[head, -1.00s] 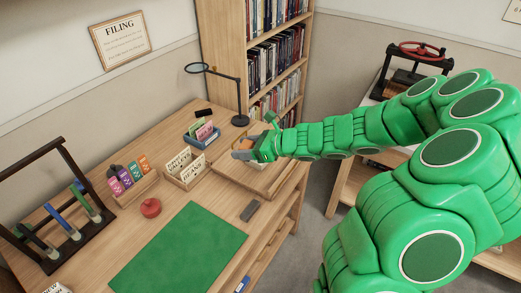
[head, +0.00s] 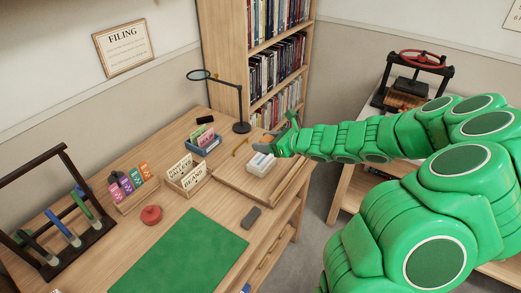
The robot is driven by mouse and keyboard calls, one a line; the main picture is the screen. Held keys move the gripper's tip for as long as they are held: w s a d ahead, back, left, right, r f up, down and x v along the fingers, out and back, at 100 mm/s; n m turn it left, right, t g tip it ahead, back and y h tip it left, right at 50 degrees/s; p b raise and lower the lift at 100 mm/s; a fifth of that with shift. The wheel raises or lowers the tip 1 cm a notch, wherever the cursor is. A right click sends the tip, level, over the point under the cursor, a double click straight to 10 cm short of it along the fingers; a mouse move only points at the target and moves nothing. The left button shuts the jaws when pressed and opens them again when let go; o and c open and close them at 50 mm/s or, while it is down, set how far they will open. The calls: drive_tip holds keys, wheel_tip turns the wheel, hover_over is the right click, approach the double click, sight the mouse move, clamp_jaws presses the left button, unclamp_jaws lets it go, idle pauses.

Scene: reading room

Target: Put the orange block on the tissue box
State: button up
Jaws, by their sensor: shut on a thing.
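My gripper (head: 267,142) is at the back right of the desk, over the wooden tray area. It is shut on the orange block (head: 268,138), which shows only as a small orange patch at the grey fingertips; the fingers hide most of it. A small white box (head: 260,164), which looks like the tissue box, stands on the tray just below and in front of my gripper in the picture. The gap between block and box is too small to judge.
The wooden tray (head: 228,172) lies at the desk's right edge. A dark grey block (head: 251,217) and green mat (head: 185,250) lie in front.

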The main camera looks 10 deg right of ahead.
drive_tip(key=w+f, duration=0.2)
drive_tip(key=w, duration=0.2)
hover_over(261, 156)
drive_tip(key=s, duration=0.2)
drive_tip(key=f, duration=0.4)
drive_tip(key=shift+w+a, duration=0.15)
drive_tip(key=shift+w, duration=0.1)
drive_tip(key=shift+w+f, duration=0.65)
drive_tip(key=shift+w, duration=0.05)
drive_tip(key=shift+w+f, duration=0.15)
drive_tip(key=shift+f, duration=1.5)
drive_tip(key=shift+f, duration=0.1)
drive_tip(key=o, duration=1.1)
drive_tip(key=shift+c, duration=0.2)
